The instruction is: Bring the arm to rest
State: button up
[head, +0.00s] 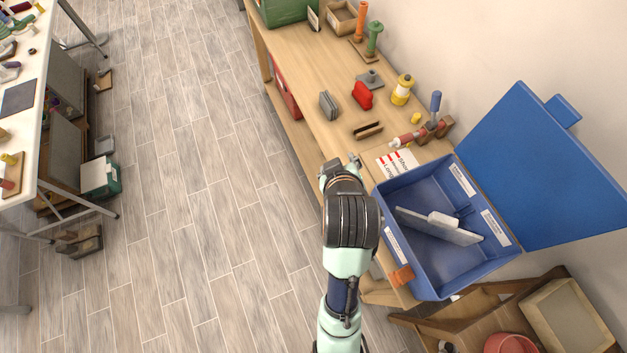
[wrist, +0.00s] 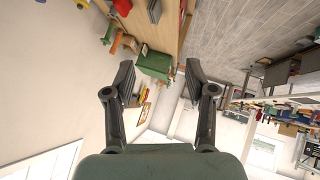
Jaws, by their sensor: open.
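My gripper (wrist: 158,85) shows in the wrist view with its two dark fingers spread apart and nothing between them. In the head view, my arm reaches up from the bottom edge, and my gripper (head: 341,163) is at its far end, by the front edge of the wooden bench (head: 312,88). It is left of the open blue box (head: 412,192). I cannot tell from the head view how high it is above the bench edge.
The blue box has its lid (head: 545,165) raised and a grey panel (head: 437,226) inside. A red pouch (head: 362,96), grey pouch (head: 328,105) and yellow bottle (head: 402,90) stand on the bench. A white table (head: 28,120) is at left. The floor between is clear.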

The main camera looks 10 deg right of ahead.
jog(key=s+a+r+m+t+y, duration=0.1)
jog(key=s+a+r+t, duration=0.1)
jog(key=a, duration=0.3)
jog(key=s+a+r+m+t+y, duration=0.1)
jog(key=s+a+r+m, duration=0.1)
jog(key=a+r, duration=0.3)
jog(key=shift+s+a+t, duration=0.4)
jog(key=shift+s+a, duration=0.1)
jog(key=shift+s, duration=0.4)
jog(key=shift+o, duration=0.4)
